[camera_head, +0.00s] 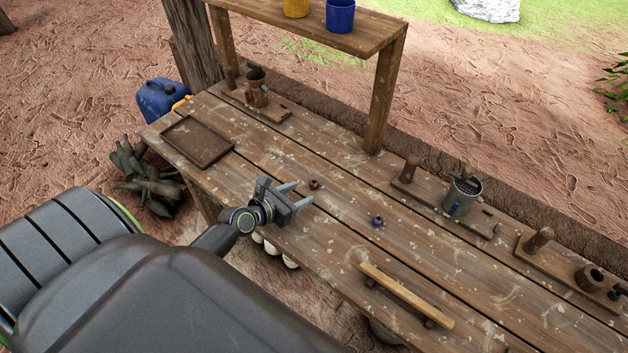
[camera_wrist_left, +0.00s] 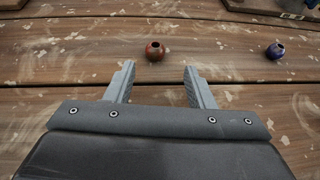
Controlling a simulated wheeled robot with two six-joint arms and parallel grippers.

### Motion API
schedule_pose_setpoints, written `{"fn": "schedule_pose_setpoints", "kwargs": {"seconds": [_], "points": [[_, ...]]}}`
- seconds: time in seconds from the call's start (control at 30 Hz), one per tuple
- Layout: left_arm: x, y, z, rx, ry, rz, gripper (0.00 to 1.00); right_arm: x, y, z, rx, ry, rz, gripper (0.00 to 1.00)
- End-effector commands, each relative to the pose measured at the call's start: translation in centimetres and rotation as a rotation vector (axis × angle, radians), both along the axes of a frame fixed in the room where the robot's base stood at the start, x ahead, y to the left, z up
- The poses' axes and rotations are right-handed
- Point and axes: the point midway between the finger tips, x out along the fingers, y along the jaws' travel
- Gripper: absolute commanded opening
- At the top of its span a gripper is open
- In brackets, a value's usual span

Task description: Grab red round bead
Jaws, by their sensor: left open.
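The red round bead (camera_head: 314,184) lies on the wooden table (camera_head: 330,247), just beyond my left gripper's fingertips. In the left wrist view the bead (camera_wrist_left: 155,50) shows a dark hole and sits ahead of the gap between the fingers, nearer the left finger. My left gripper (camera_head: 304,194) is open and empty, low near the table's front edge, and its fingers also show in the left wrist view (camera_wrist_left: 158,68). The right gripper is in neither view.
A blue bead (camera_head: 377,221) lies to the right of the red one. A wooden bar (camera_head: 406,295) lies near the front edge. A tray (camera_head: 197,141) is at left. A metal cup (camera_head: 462,195) stands on a board at right. A shelf (camera_head: 352,38) rises behind.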

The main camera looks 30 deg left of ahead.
Motion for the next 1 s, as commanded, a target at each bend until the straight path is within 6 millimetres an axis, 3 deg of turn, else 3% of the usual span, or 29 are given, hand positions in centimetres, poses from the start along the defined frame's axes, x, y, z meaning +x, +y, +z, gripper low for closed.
{"fn": "schedule_pose_setpoints", "kwargs": {"seconds": [0.43, 0.73, 1.0], "points": [[4.8, -0.2, -1.6, 0.000, 0.000, 0.000, 0.49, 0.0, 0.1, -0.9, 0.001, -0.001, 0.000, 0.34], [5.2, -0.2, -1.7, 0.001, 0.001, 0.000, 0.49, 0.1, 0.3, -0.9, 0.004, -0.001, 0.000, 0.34], [5.2, -0.2, -1.7, 0.001, 0.001, 0.000, 0.15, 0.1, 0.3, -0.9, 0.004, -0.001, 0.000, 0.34]]}}
